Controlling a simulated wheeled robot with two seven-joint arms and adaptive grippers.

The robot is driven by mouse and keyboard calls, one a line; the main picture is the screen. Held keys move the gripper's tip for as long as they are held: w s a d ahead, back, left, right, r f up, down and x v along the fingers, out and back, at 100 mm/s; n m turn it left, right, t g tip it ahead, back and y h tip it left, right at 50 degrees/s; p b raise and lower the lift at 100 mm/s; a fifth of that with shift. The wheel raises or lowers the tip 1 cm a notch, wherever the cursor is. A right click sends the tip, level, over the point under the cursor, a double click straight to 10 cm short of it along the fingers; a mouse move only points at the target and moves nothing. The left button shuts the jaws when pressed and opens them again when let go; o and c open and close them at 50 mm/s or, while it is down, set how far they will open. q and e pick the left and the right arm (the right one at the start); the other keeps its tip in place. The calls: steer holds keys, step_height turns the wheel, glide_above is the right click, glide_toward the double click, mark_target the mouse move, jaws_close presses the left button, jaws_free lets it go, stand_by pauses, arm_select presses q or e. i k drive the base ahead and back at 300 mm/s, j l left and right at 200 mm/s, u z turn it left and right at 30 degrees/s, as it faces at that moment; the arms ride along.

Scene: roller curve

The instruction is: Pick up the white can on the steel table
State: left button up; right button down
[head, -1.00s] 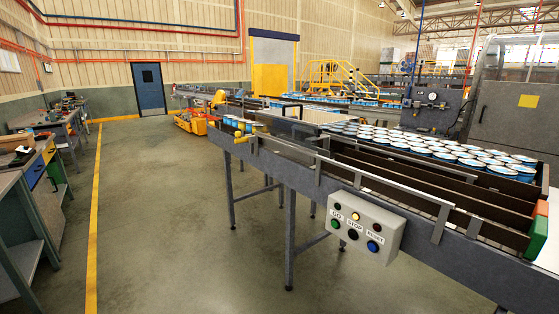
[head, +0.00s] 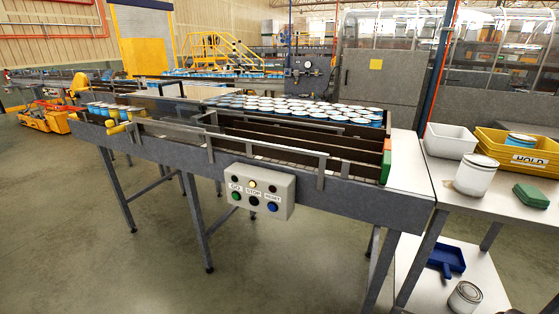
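A white can (head: 474,177) stands upright on the steel table (head: 446,190) at the right of the head view. It is in front of the yellow tray and left of a green pad. Neither of my grippers shows in the view.
A yellow HOLD tray (head: 545,165) with blue-topped cans, a white bin (head: 450,140) and the green pad (head: 532,196) share the tabletop. A lower shelf holds a blue dustpan (head: 446,260) and a grey can (head: 464,298). The conveyor (head: 330,185) adjoins the table's left; floor in front is clear.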

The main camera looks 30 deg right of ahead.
mark_target(476, 172)
steer(key=k+j+z, duration=0.1)
steer(key=z, duration=2.15)
steer(key=l, duration=0.1)
